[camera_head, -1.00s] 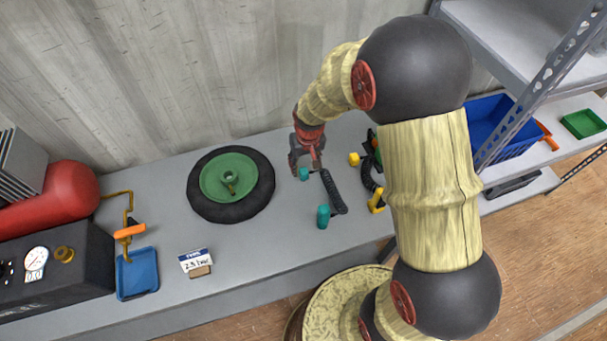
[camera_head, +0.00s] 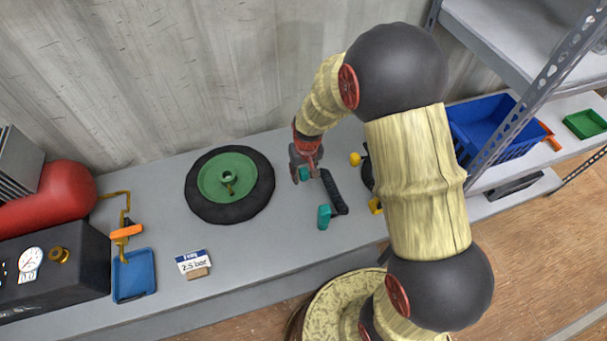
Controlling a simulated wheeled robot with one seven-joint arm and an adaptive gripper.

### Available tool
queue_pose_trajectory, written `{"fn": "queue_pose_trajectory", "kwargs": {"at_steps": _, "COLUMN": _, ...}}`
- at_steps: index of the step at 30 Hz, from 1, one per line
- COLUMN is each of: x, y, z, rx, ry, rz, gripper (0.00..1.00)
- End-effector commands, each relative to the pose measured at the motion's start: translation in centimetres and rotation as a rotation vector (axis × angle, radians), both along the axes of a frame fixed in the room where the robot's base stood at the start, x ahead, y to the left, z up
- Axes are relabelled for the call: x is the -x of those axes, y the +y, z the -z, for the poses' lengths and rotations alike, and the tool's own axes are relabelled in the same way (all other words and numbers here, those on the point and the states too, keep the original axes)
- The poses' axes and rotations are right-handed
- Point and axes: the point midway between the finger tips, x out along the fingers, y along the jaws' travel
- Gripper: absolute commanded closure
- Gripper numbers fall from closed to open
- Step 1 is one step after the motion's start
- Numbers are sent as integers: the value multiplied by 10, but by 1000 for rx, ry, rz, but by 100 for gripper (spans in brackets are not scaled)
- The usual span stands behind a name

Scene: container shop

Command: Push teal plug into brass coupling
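Two teal pieces show on the bench. A small teal piece (camera_head: 304,174) is at my gripper (camera_head: 306,173), just below and between its fingers as seen from here. A larger teal cylinder (camera_head: 324,217) stands nearer the bench's front, beside the end of a black bar. I cannot tell for certain which one is the plug. The fingers show some space between them, but the view is too small to tell whether they touch the small teal piece. The brass coupling (camera_head: 59,255) sits on the face of the dark box at the far left, well away from my gripper.
A black tyre with a green hub (camera_head: 230,184) lies left of my gripper. The black bar (camera_head: 334,192) lies just right of it.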

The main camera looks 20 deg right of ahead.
Motion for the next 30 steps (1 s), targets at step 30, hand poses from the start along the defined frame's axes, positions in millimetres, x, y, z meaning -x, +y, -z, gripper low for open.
{"fn": "queue_pose_trajectory", "kwargs": {"at_steps": 30, "x": -1, "y": 0, "z": -15, "rx": 0, "ry": -2, "rz": 0, "gripper": 100}}
